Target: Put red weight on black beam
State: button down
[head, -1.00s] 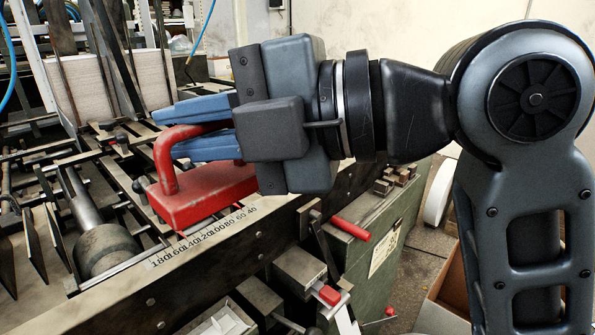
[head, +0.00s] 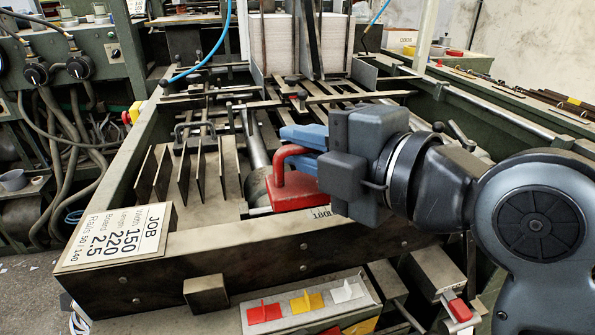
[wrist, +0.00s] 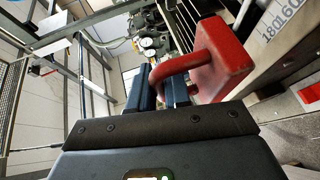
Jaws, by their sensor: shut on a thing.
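The red weight (head: 295,194) is a thick block with a bent bar handle. My gripper (head: 289,149) has blue fingers shut on that handle, coming from the right. The weight hangs in front of a grey cylinder, over the feeder's inner side of the front edge; any contact beneath it cannot be told. In the wrist view the weight (wrist: 222,68) is at upper right of the fingers (wrist: 160,88). A long dark beam (head: 345,252) forms the feeder's front. I cannot tell if it is the task's black beam.
A JOB sign (head: 118,237) sits at the beam's left end. Several upright plates (head: 185,172) stand left of the weight. A tray (head: 355,312) with red, yellow and white pieces lies in front. A red-handled clamp (head: 459,309) is at lower right. White board stacks (head: 270,45) stand behind.

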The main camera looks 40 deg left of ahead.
aim_at(297, 174)
jog(key=shift+a+f, duration=0.25)
jog(key=shift+a, duration=0.25)
jog(key=shift+f, duration=1.95)
jog(key=shift+f, duration=0.15)
jog(key=c, duration=1.1)
grip_release()
jog(key=b+v, duration=0.1)
jog(key=v, duration=1.1)
jog(key=shift+b, duration=0.35)
